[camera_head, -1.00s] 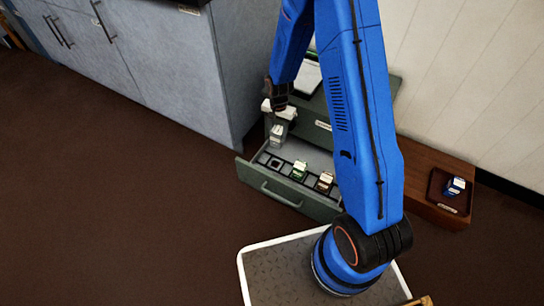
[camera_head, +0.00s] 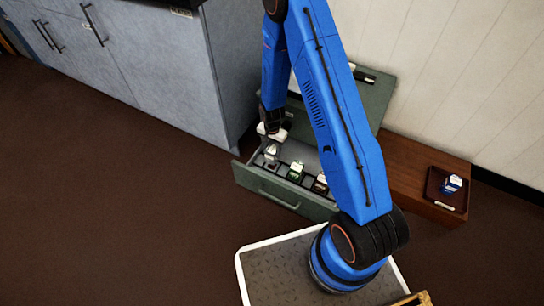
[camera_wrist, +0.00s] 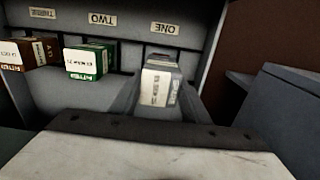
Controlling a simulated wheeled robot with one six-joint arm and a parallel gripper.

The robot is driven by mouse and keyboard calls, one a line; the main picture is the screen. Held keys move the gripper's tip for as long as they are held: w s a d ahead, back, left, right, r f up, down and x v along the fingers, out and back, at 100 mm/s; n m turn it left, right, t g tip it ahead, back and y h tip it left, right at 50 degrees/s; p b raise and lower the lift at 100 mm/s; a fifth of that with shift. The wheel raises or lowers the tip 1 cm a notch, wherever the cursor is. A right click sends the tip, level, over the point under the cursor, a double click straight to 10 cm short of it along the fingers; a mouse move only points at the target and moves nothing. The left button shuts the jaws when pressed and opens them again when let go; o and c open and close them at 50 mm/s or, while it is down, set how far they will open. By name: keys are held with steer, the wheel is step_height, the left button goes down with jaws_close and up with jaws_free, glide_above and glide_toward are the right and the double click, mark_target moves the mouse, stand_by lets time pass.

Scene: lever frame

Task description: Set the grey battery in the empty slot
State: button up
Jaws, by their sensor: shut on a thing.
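The grey battery (camera_head: 271,152) is between the fingers of my gripper (camera_head: 271,146), at the left end of the open drawer (camera_head: 285,197). In the wrist view the grey battery (camera_wrist: 160,82), with a white label, is held by my gripper (camera_wrist: 158,100) in front of the plate marked ONE (camera_wrist: 164,28). The slot under it is hidden by the battery and fingers, so I cannot tell whether its base is in the slot. A green battery (camera_wrist: 88,60) stands by the plate TWO (camera_wrist: 103,19) and a brown-red battery (camera_wrist: 36,52) by THREE.
The drawer's cabinet (camera_head: 372,98) stands behind my arm, which covers part of the drawer's right side. A dark tray (camera_head: 434,190) with a blue and white item (camera_head: 453,183) sits on a low wooden surface at right. Blue-grey cupboards (camera_head: 165,70) stand close at left.

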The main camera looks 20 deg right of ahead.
steer(key=shift+f, duration=2.35)
steer(key=o, duration=1.4)
steer(key=shift+f, duration=0.1)
steer(key=shift+o, duration=0.2)
step_height(320, 180, up, 12)
steer(key=shift+r, duration=0.2)
